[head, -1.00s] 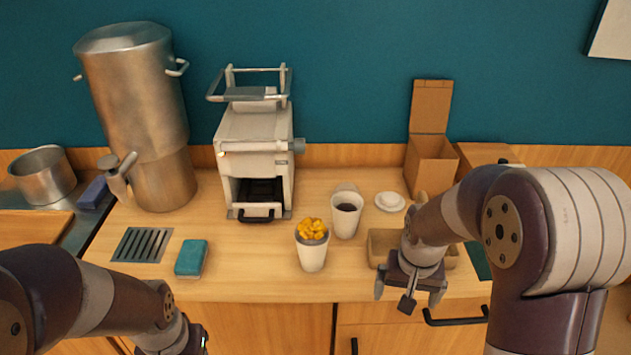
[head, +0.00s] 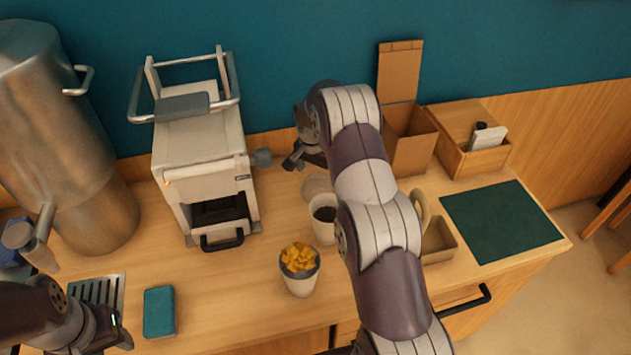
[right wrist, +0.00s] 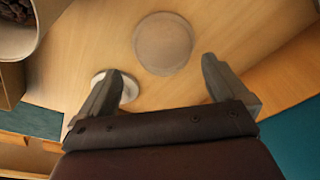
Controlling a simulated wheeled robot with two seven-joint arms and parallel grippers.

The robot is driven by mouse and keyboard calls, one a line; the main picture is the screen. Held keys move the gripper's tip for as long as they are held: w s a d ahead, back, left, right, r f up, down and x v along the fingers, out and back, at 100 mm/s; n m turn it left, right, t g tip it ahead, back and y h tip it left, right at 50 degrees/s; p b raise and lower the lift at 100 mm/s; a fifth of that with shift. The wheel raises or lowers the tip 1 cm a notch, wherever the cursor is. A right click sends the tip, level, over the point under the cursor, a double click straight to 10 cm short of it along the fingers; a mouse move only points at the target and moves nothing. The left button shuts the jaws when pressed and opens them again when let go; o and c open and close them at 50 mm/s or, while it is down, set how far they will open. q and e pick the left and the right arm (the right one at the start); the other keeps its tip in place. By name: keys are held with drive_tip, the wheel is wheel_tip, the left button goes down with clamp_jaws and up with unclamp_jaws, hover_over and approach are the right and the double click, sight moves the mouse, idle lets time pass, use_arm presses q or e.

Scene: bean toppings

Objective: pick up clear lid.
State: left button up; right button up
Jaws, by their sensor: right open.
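The clear lid (head: 315,187) is a translucent round disc flat on the counter, behind the cup with dark contents (head: 324,216). In the right wrist view the clear lid (right wrist: 163,43) lies beyond the fingertips, roughly between their lines. My right gripper (head: 297,160) is open and empty above the counter near the lid; its two spread fingers (right wrist: 158,70) show in the wrist view. A white lid (right wrist: 129,88) is partly hidden behind one finger there, and my arm hides it in the head view. My left gripper (head: 120,332) is at the lower left, its jaws unclear.
A cup of orange toppings (head: 300,270) stands in front. The white machine (head: 205,165) is left of my right gripper; an open cardboard box (head: 412,140) is to the right. A tan tray (head: 440,250), green mat (head: 500,222) and blue sponge (head: 159,311) also lie on the counter.

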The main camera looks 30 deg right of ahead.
sight(317, 180)
drive_tip(key=f, duration=0.1)
drive_tip(key=f+p, duration=0.1)
drive_tip(key=f, duration=0.1)
drive_tip(key=w+f+p, duration=0.1)
drive_tip(key=f, duration=0.1)
drive_tip(key=shift+d+f, duration=0.15)
drive_tip(key=shift+d, duration=0.2)
drive_tip(key=shift+f, duration=0.15)
drive_tip(key=shift+c, duration=0.3)
drive_tip(key=c, duration=0.8)
